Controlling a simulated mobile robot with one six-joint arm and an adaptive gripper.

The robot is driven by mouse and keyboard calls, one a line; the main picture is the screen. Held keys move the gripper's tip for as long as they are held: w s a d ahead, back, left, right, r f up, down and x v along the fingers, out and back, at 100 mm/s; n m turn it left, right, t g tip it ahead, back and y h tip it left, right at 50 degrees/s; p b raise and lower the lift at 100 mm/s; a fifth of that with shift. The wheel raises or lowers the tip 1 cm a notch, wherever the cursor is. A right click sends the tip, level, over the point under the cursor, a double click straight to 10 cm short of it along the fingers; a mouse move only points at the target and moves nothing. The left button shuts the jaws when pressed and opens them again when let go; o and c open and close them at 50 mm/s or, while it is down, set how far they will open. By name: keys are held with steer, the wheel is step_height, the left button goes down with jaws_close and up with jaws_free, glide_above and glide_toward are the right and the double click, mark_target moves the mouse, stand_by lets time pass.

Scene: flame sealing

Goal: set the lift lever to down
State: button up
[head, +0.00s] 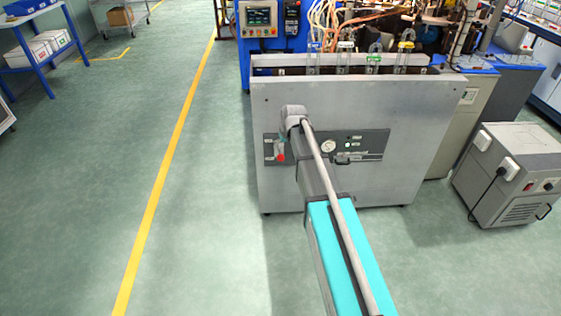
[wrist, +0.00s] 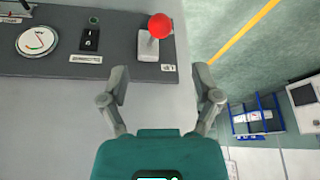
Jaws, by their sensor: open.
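The lift lever has a red ball knob (wrist: 160,26) on a pale base plate (wrist: 148,46) at the end of a dark control panel. In the head view the red knob (head: 281,157) shows low at the panel's left end, beside my arm. My gripper (wrist: 160,80) is open and empty. In the wrist view its two fingers are spread apart, with the knob beyond the tips, roughly in line with the gap and not touched. In the head view my arm's end hides most of the gripper. The small labels by the lever are too blurred to read.
The panel sits on a grey metal cabinet front (head: 300,98). A round gauge (wrist: 37,41) and a small black switch plate (wrist: 90,39) are beside the lever. A grey wheeled unit (head: 510,175) stands at right. Open floor lies left, with a yellow line (head: 165,165).

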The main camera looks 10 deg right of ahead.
mark_target(281, 155)
steer(key=shift+b+x, duration=4.55)
steer(key=shift+x, duration=0.7)
jaws_close()
